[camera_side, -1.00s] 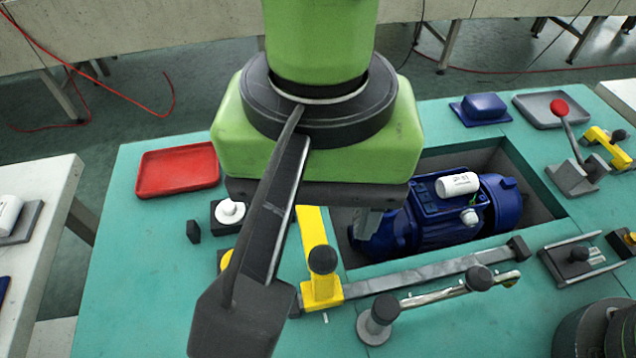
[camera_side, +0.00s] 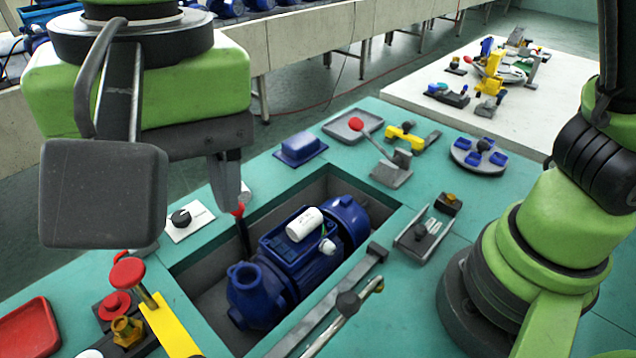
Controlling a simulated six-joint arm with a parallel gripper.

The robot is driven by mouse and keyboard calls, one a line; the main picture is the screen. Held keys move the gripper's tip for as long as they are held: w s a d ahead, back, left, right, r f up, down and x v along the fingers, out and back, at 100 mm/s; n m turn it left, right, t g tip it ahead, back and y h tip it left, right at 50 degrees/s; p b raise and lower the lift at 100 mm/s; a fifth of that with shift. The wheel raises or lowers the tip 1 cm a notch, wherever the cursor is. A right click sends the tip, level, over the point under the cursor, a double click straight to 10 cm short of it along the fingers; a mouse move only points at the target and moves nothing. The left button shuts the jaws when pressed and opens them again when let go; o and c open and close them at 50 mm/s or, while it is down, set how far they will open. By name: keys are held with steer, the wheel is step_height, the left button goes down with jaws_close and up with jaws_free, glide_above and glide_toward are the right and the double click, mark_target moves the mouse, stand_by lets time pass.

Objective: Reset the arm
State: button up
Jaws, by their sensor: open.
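My gripper (camera_side: 228,182) hangs at the left of the picture below the green wrist, pointing down over the far left edge of the pit. Its grey fingers show nearly edge-on, and I see nothing held between them; they are apart. A red-tipped dark rod (camera_side: 241,228) stands just below the fingertips; I cannot tell whether they touch. The blue pump (camera_side: 300,258) lies in the recessed pit (camera_side: 205,282), to the right of and below my gripper. A white cylinder (camera_side: 304,224) rests on top of the pump.
A red-knobbed lever (camera_side: 388,160), a blue block (camera_side: 300,148) and a yellow clamp (camera_side: 407,133) stand behind the pit. A long bar (camera_side: 325,310) runs along its front. A red-capped yellow fixture (camera_side: 150,300) stands at lower left. The teal table (camera_side: 400,320) has some clear room at front.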

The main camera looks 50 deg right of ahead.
steer(key=d+r+t+y, duration=0.15)
steer(key=d+r, duration=0.25)
steer(key=d, duration=0.4)
steer(key=d+r+t, duration=0.2)
steer(key=d+r, duration=0.1)
steer(key=d, duration=0.5)
steer(key=s+d+f+m+t, duration=0.1)
steer(key=s+d+t, duration=0.2)
steer(key=s+d, duration=0.5)
steer(key=shift+d+f+h, duration=0.35)
steer(key=shift+d, duration=0.35)
